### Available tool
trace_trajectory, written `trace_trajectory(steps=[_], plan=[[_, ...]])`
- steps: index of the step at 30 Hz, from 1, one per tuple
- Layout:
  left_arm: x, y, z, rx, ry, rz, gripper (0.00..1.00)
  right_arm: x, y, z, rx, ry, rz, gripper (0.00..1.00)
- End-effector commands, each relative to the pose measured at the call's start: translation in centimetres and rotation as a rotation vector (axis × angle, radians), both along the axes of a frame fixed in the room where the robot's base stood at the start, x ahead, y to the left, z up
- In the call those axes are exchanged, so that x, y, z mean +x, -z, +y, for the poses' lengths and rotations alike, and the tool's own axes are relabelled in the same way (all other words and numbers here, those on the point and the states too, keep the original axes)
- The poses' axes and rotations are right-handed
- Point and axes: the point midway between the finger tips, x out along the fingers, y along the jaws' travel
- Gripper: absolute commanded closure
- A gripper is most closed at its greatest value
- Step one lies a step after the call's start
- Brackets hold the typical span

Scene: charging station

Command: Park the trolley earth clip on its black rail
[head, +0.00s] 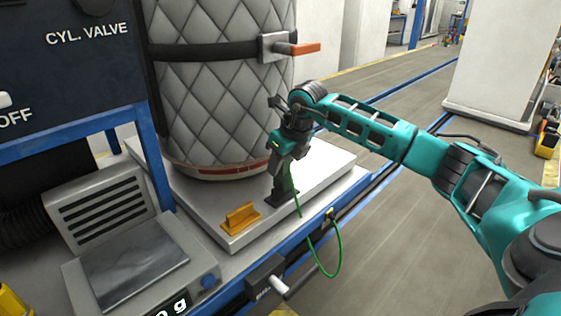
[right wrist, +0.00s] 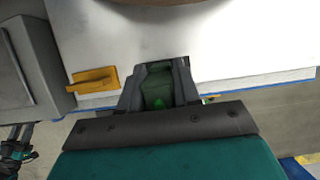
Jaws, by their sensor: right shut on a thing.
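The green earth clip (head: 284,181) is between the fingers of my right gripper (head: 283,163), which is shut on it. The clip points down at a small black rail (head: 282,198) on the edge of the white platform. Its lower end meets the rail in the picture; I cannot tell whether it sits on the rail or just above it. In the right wrist view the clip (right wrist: 157,85) shows between the dark fingers, and the rail is hidden. A thin green cable (head: 339,258) loops from the clip down over the platform's side.
A yellow bracket (head: 240,217) stands on the platform (head: 322,165) left of the rail. A quilted cylinder (head: 220,90) with a strap and orange-handled latch (head: 290,47) rises close behind the clip. A scale (head: 135,262) stands at left front.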

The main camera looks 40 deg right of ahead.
Motion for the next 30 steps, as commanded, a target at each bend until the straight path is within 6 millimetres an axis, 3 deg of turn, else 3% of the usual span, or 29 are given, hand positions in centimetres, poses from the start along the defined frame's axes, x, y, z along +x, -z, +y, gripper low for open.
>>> trace_trajectory(steps=[23, 24, 30], plan=[[0.0, 1.4, 0.0, 0.000, 0.000, 0.001, 0.57, 0.0, 2.0, 0.0, 0.000, 0.000, 0.000, 1.00], [0.0, 1.3, 0.0, 0.000, 0.000, 0.001, 0.57, 0.0, 1.9, 0.0, 0.000, 0.000, 0.000, 0.65], [0.0, 1.3, 0.0, 0.000, 0.000, 0.001, 0.57, 0.0, 1.9, 0.0, 0.000, 0.000, 0.000, 0.46]])
